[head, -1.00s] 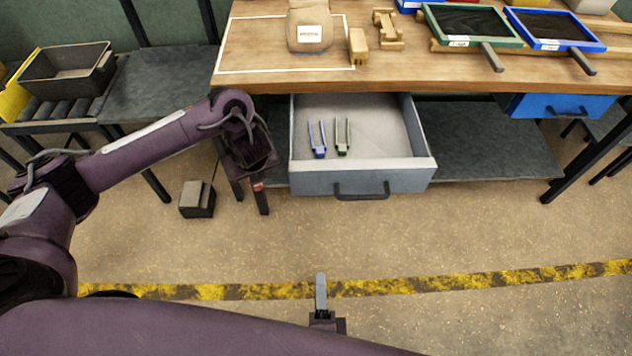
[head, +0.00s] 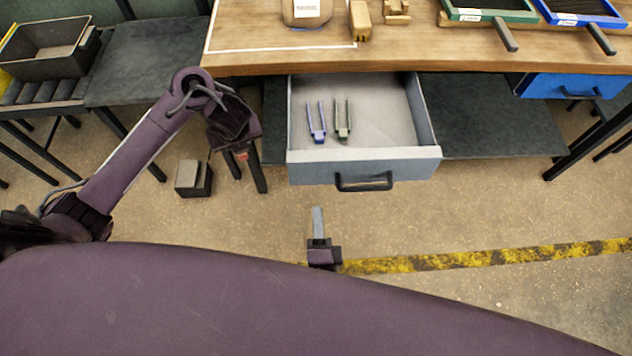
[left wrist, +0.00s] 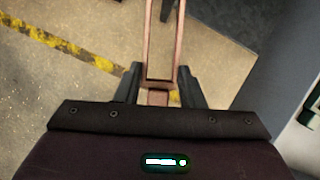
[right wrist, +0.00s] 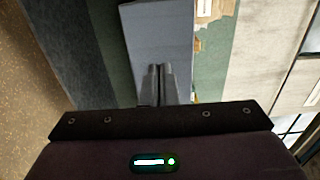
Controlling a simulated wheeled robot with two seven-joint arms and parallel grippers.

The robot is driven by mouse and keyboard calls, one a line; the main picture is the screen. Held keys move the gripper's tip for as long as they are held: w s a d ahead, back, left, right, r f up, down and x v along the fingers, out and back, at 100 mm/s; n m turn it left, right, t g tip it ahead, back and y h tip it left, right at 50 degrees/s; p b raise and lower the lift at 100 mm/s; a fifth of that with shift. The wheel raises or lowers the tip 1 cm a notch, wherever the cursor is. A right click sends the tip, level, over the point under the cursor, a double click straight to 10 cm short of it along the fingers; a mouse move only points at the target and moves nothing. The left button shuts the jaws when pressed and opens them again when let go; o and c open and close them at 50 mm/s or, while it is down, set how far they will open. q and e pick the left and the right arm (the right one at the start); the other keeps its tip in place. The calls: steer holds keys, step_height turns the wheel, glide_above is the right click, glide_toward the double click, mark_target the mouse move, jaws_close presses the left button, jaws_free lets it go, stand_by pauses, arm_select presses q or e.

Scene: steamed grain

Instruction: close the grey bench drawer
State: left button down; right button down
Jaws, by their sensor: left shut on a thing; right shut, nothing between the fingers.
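The grey bench drawer (head: 362,164) stands open under the wooden bench, its front panel and dark handle (head: 363,183) facing me. Blue tongs (head: 317,124) and green tongs (head: 343,122) lie inside it. My right gripper (head: 317,212) is shut and empty, in front of the drawer and below its handle in the head view, apart from it. In the right wrist view its fingers (right wrist: 161,75) point toward a blue-grey panel. My left gripper is left of the drawer; the left wrist view shows it (left wrist: 157,85) shut on copper-coloured tongs (left wrist: 148,45). Their far ends are cut off.
The wooden bench top (head: 270,50) carries a green-framed tray (head: 490,16), a blue-framed tray and wooden blocks. A blue drawer (head: 570,86) is at the right. A dark bin (head: 45,65) stands at the left and a small grey box (head: 193,178) on the floor. Floor before the drawer is clear.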

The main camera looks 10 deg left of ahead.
mark_target(316, 174)
arm_select(q)
steer(key=shift+r+p, duration=0.3)
steer(key=shift+r, duration=0.1)
arm_select(e)
steer(key=x, duration=0.8)
steer(key=shift+w, duration=0.1)
